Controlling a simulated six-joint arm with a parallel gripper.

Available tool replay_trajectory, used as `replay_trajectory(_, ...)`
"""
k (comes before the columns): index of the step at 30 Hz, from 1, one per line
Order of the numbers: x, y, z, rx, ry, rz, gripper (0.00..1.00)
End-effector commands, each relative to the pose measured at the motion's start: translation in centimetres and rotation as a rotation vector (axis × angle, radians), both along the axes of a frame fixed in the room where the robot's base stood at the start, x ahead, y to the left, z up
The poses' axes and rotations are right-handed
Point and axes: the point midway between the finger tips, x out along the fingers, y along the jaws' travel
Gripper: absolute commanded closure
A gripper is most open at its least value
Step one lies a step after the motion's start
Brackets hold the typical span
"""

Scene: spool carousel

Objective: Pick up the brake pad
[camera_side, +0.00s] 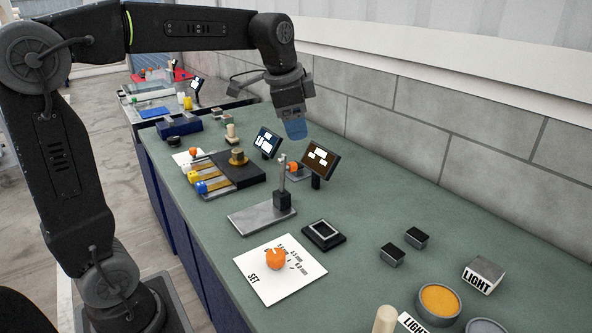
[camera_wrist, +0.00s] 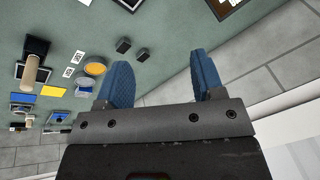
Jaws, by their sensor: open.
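Two small dark blocks with black tops stand on the green bench toward the right: a nearer block (camera_side: 392,254) and a farther block (camera_side: 417,237). They look like brake pads, but I cannot tell for sure which is the one named. In the wrist view they show as a left block (camera_wrist: 123,46) and a right block (camera_wrist: 144,54), beyond the fingers. My gripper (camera_side: 296,129) has blue fingers and hangs above the bench, behind the small screens and well away from the blocks. In the wrist view my gripper (camera_wrist: 162,76) is open, with nothing between its fingers.
A tilted screen (camera_side: 320,160) and a metal post on a plate (camera_side: 262,217) stand below my gripper. A white dial card (camera_side: 280,285) with an orange knob and a black square tray (camera_side: 323,235) lie nearer. A block wall (camera_side: 440,110) bounds the back.

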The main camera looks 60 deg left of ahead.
Motion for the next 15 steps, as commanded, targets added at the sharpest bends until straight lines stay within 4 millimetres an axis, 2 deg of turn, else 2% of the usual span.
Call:
replay_trajectory(1, 2.2, 1.5, -0.3, 0.017, 0.028, -0.046, 0.38)
replay_trajectory(6, 8.1, 6.3, -1.7, 0.067, 0.105, -0.237, 0.38)
replay_trajectory(11, 12.6, 11.3, -4.6, 0.097, 0.173, -0.420, 0.38)
replay_trajectory(15, 15.4, 15.8, -8.2, 0.109, 0.225, -0.583, 0.38)
